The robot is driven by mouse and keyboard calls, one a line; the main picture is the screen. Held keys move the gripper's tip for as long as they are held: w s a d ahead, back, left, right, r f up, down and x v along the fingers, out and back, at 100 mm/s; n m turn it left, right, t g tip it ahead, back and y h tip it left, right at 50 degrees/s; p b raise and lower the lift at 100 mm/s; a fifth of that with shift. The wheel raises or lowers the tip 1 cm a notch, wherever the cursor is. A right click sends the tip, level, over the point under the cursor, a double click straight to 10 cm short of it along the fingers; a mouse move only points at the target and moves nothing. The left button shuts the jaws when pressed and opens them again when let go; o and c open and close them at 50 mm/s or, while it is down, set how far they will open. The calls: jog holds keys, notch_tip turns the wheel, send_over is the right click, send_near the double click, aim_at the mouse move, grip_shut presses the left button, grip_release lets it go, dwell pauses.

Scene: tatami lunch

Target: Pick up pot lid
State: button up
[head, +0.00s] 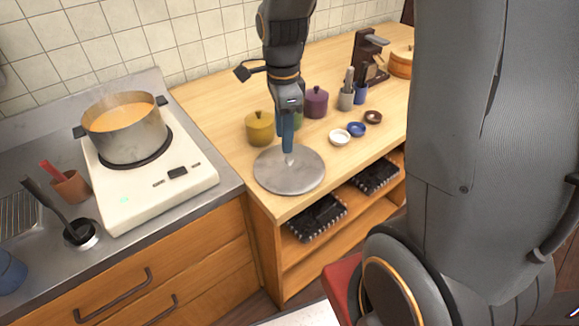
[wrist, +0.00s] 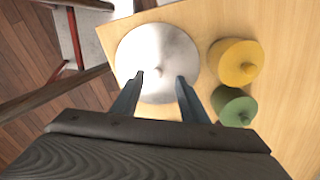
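The pot lid (head: 270,176) is a round grey metal disc lying flat on the wooden counter near its front left corner. It also shows in the wrist view (wrist: 150,45), with a small knob at its middle. My gripper (head: 288,148) points down over the lid, its blue-grey fingers close to the knob. In the wrist view my gripper (wrist: 160,76) is open, with the knob seen in the gap between the fingertips. I cannot tell whether the fingertips are level with the knob or just above it.
A yellow pot (head: 260,130) and a green pot (wrist: 234,106) stand close to the lid, with a purple pot (head: 315,103) farther back. Small bowls (head: 339,138) sit to the right. A soup pot (head: 124,130) stands on the stove (head: 150,192) at left.

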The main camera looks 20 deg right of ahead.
aim_at(289, 158)
jog(key=shift+f, duration=0.85)
jog(key=f, duration=0.1)
jog(key=f+p, duration=0.1)
jog(key=d+f, duration=0.1)
jog(key=shift+s+f+p, duration=0.3)
jog(key=shift+f+p, duration=0.05)
jog(key=shift+f, duration=0.7)
grip_shut()
